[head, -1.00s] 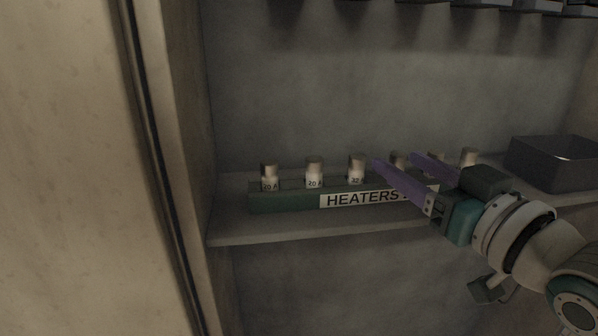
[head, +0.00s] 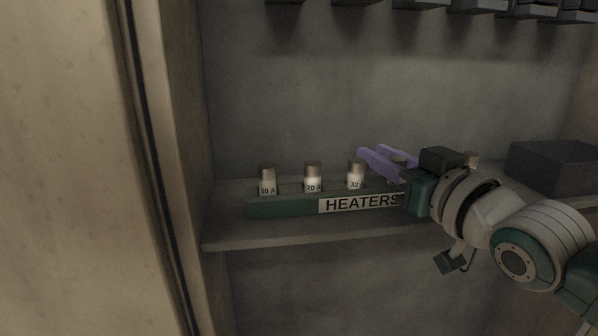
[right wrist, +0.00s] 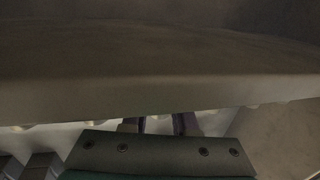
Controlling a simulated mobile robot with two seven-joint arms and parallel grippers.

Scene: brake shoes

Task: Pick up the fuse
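A green fuse holder (head: 281,206) labelled HEATERS stands on the shelf. Upright fuses with white bodies and brownish caps sit in it: a 20 A fuse (head: 267,180) at the left, another 20 A fuse (head: 313,177), and a 32 fuse (head: 355,175). My right gripper (head: 373,150) reaches in from the right, its purple fingers apart, level with the fuse tops. A fuse cap (head: 399,159) shows by the fingers; I cannot tell whether they touch it. The wrist view also shows a gap between the fingers (right wrist: 160,124). My left gripper is not in view.
A dark grey box (head: 556,168) stands on the shelf (head: 300,234) at the right. Dark blocks (head: 440,5) hang along the top. A cabinet side wall (head: 180,150) bounds the left.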

